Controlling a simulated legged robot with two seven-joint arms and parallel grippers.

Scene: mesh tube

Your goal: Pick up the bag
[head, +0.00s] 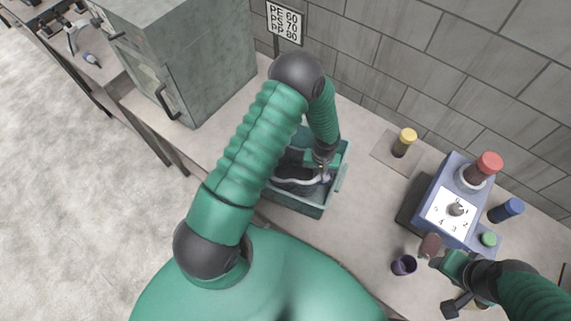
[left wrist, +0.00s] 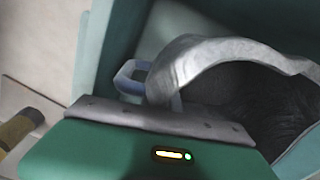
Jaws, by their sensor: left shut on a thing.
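The bag (head: 298,174), dark inside with a pale grey rim, lies in a teal bin (head: 312,205) on the bench. My left gripper (head: 324,168) reaches down into the bin and is shut on the bag's rim. In the left wrist view, the bag (left wrist: 230,55) shows its thick pale rim and dark inside right at the left gripper's edge (left wrist: 165,112). The fingertips are mostly hidden there. My right gripper (head: 440,256) is low at the right, apart from the bag; its finger opening is unclear.
A blue machine (head: 440,200) with a dial and a red knob (head: 487,164) stands at the right. A yellow-topped cylinder (head: 404,142), a blue cylinder (head: 507,209) and a dark cup (head: 403,265) stand nearby. A grey cabinet (head: 190,60) is at the left, with a brick wall behind.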

